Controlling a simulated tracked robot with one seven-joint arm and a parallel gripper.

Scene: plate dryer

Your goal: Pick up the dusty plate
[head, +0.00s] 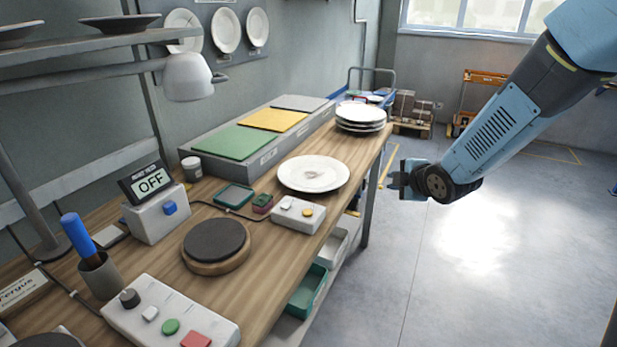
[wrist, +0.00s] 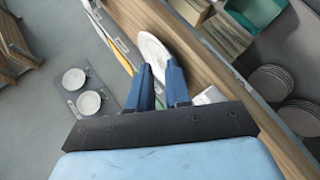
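The dusty plate (head: 313,174) is a white plate with a brownish smudge at its middle, lying flat on the wooden workbench (head: 262,262). In the wrist view, a white plate (wrist: 153,47) shows beyond the fingertips, partly covered by them. My gripper (head: 391,180) hangs off the right side of the bench, to the right of the plate and apart from it. In the wrist view its two blue fingers (wrist: 160,68) stand apart with nothing held between them.
A stack of white plates (head: 361,115) stands at the bench's far end. Behind the plate is a grey block with green (head: 233,142), yellow and grey pads. A button box (head: 298,214) sits close in front of the plate. A lamp (head: 187,77) overhangs the left.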

